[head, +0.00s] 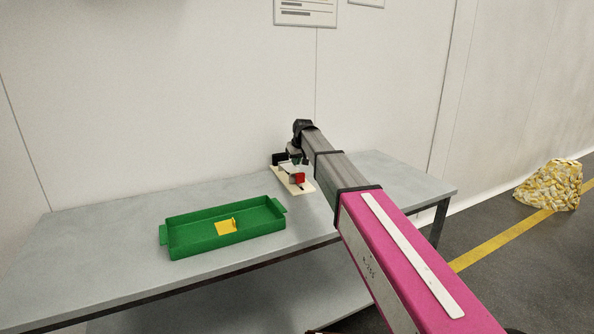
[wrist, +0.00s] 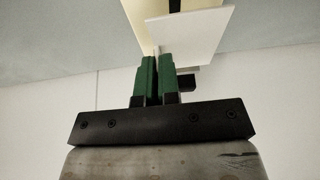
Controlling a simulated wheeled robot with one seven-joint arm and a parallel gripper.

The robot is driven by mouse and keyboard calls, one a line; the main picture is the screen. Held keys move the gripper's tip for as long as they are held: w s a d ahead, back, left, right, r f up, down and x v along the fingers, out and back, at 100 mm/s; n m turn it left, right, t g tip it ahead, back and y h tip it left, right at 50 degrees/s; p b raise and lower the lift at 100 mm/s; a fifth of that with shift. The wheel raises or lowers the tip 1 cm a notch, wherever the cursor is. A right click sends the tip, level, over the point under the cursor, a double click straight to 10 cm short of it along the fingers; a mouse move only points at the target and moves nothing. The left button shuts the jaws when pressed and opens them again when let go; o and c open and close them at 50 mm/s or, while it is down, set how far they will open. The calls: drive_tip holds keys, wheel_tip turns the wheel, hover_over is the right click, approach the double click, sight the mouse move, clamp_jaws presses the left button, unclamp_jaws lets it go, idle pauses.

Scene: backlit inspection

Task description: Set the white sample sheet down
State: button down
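The white sample sheet (wrist: 190,34) shows in the wrist view as a flat, tilted square just beyond my fingertips. My gripper (wrist: 156,60) has two green fingers close together with a thin gap, and the sheet's near edge meets their tips; it looks pinched there. In the head view my gripper (head: 298,164) is small, over a cream board (head: 305,187) at the back of the table. The cream board also shows behind the sheet in the wrist view (wrist: 136,14). Whether the sheet touches the board cannot be told.
A red block (head: 298,177) and a dark block (head: 278,158) are at the cream board. A green tray (head: 182,242) with a yellow piece (head: 225,227) stands left on the grey table (head: 110,240). The table's right end is clear. A wall rises close behind.

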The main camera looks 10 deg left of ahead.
sight(297, 168)
drive_tip(key=shift+w+d+f, duration=0.25)
drive_tip(key=shift+f, duration=1.9)
drive_tip(key=shift+f, duration=0.1)
drive_tip(key=c, duration=1.3)
unclamp_jaws()
drive_tip(key=shift+c, duration=0.2)
drive_tip(key=v, duration=1.2)
